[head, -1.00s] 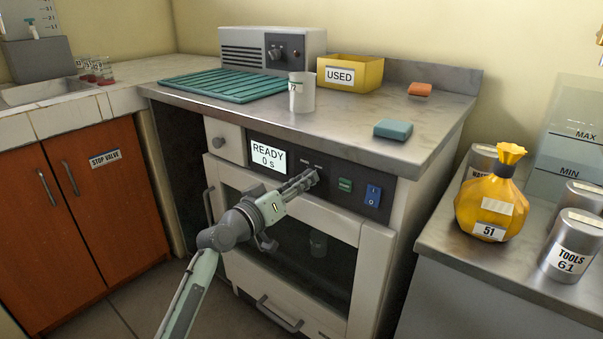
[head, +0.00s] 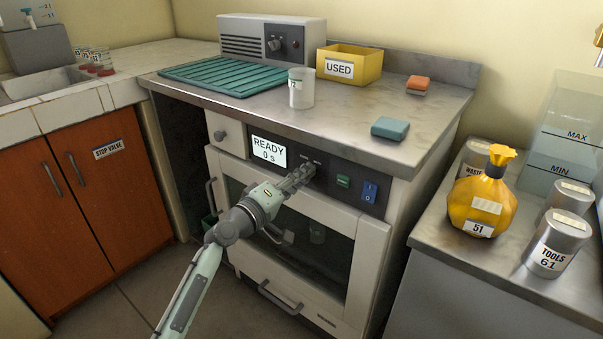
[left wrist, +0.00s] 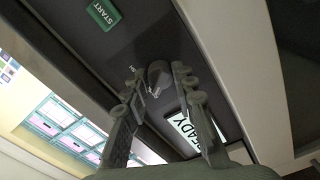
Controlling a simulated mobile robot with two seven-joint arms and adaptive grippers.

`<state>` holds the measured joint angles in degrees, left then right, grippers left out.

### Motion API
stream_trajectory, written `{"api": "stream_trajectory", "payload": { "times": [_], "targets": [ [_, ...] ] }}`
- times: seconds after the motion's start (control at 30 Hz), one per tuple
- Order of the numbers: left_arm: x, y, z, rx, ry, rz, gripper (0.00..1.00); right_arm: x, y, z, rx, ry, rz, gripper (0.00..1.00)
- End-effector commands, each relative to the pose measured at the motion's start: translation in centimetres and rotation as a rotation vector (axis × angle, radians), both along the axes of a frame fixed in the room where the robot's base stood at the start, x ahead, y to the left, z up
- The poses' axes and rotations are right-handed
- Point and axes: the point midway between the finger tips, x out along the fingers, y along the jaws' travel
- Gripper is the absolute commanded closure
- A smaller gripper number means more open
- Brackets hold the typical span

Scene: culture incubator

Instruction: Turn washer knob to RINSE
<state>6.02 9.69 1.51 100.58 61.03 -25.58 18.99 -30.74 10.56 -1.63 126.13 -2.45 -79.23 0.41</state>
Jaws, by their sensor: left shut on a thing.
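The washer is the white front-loading machine (head: 290,266) under the metal counter, with a dark control panel. Its small dark knob (left wrist: 157,73) sits on that panel between the READY display (head: 269,151) and the green START button (head: 343,181). My left gripper (head: 304,172) reaches the panel from the front and is shut on the knob. In the left wrist view its two fingers (left wrist: 156,80) stand on either side of the knob. The fingers mostly hide the knob in the head view, and its markings are too small to read. My right gripper is not in view.
A blue power switch (head: 369,192) is at the panel's right end. The door handle (head: 211,196) is at the left. Above are a teal rack (head: 225,75), a white cup (head: 301,90), a yellow USED bin (head: 349,68) and a teal block (head: 390,128). A yellow bag (head: 483,203) stands right.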

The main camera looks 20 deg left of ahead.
Motion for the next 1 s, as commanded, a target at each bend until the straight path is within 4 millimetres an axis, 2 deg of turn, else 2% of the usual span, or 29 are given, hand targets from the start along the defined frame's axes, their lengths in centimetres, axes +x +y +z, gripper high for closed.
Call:
{"api": "stream_trajectory", "payload": {
  "times": [0.23, 0.67, 0.7, 0.87, 1.0],
  "targets": [
    [0.00, -0.04, 0.03, -0.053, 0.020, -0.001, 1.00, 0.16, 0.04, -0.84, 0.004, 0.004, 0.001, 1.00],
    [0.00, -0.02, 0.01, -0.061, 0.021, 0.000, 1.00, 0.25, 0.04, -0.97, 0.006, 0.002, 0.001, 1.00],
    [0.00, -0.02, 0.01, -0.061, 0.022, 0.000, 0.72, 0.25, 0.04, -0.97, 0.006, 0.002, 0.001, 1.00],
    [0.00, -0.02, 0.01, -0.061, 0.022, 0.000, 0.53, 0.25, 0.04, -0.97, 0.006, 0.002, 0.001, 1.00],
    [0.01, -0.01, 0.02, -0.060, 0.022, 0.000, 0.53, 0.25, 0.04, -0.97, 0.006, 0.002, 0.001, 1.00]
  ]
}}
